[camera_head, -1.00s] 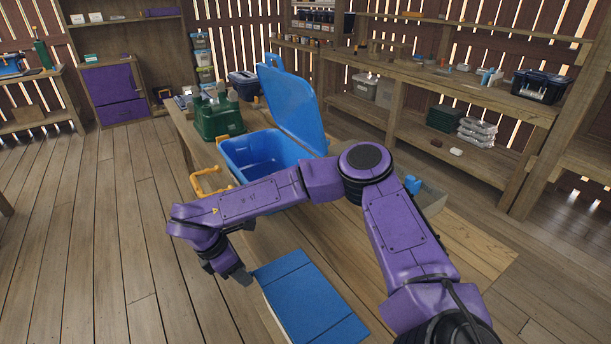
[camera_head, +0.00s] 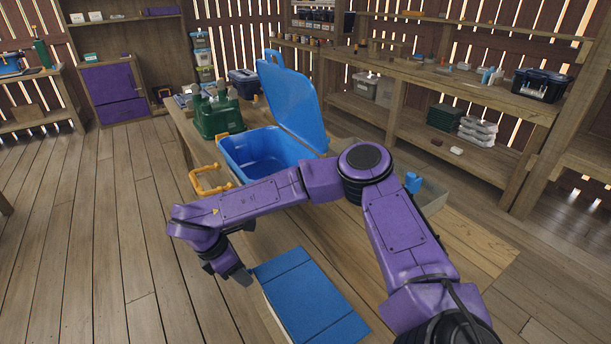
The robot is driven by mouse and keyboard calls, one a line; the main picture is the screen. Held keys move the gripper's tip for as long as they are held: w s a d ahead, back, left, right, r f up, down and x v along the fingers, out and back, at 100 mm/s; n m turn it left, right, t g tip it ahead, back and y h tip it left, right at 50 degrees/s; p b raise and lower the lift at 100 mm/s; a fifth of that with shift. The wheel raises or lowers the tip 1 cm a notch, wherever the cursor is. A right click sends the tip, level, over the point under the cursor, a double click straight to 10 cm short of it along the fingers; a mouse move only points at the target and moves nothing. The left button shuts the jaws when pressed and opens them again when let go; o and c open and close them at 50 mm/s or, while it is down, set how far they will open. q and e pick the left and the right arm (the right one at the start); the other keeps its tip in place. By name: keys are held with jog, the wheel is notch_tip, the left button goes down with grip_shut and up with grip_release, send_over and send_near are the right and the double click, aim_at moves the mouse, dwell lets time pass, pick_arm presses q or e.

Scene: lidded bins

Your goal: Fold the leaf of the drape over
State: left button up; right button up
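The blue drape (camera_head: 312,302) lies flat near the front end of the wooden table, at the bottom of the head view. Crease lines mark off a strip at its far end (camera_head: 280,264) and another at its near end. My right gripper (camera_head: 241,277) points down beside the drape's far left corner. Its fingers look close together, but whether they are open, shut or touching the cloth cannot be told. My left gripper is out of view.
A blue bin (camera_head: 262,158) with its lid (camera_head: 292,102) standing open is farther along the table, with a yellow handle (camera_head: 208,180) at its left. A green caddy (camera_head: 218,118) stands behind it. A grey tray (camera_head: 432,196) with a blue bottle (camera_head: 413,183) is to the right, partly behind my arm.

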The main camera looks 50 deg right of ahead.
jog(key=shift+f+b, duration=0.45)
dwell(0.8)
grip_shut()
jog(key=shift+b, duration=0.4)
jog(key=shift+s+r+t+b, duration=0.1)
jog(key=shift+r+t+b, duration=0.1)
jog(key=shift+t+b, duration=0.5)
jog(key=shift+r, duration=0.2)
